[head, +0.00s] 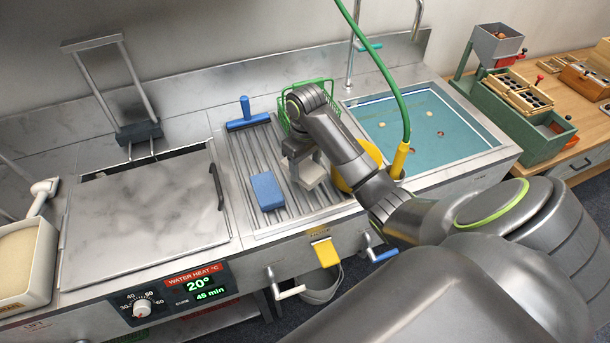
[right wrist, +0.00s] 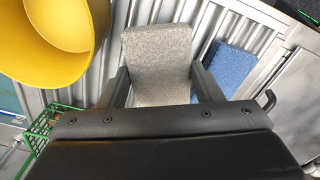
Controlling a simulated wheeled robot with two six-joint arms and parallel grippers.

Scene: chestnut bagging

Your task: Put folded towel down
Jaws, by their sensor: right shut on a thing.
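A grey folded towel (right wrist: 158,62) is between the fingers of my right gripper (right wrist: 158,85), which is shut on it, in the right wrist view. In the head view the towel (head: 312,174) hangs below the right gripper (head: 303,160), over the ribbed metal drainboard (head: 240,160). I cannot tell whether the towel touches the ribs. A blue folded cloth or sponge (head: 267,190) lies on the ribs just left of it, and also shows in the right wrist view (right wrist: 232,68). My left gripper is not in view.
A yellow round container (right wrist: 62,40) stands close beside the towel. A green wire basket (head: 298,92) and a blue squeegee (head: 247,117) are at the drainboard's back. The water-filled sink (head: 425,120) lies right, the closed metal lid (head: 145,205) left. A green hose (head: 385,65) hangs near my arm.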

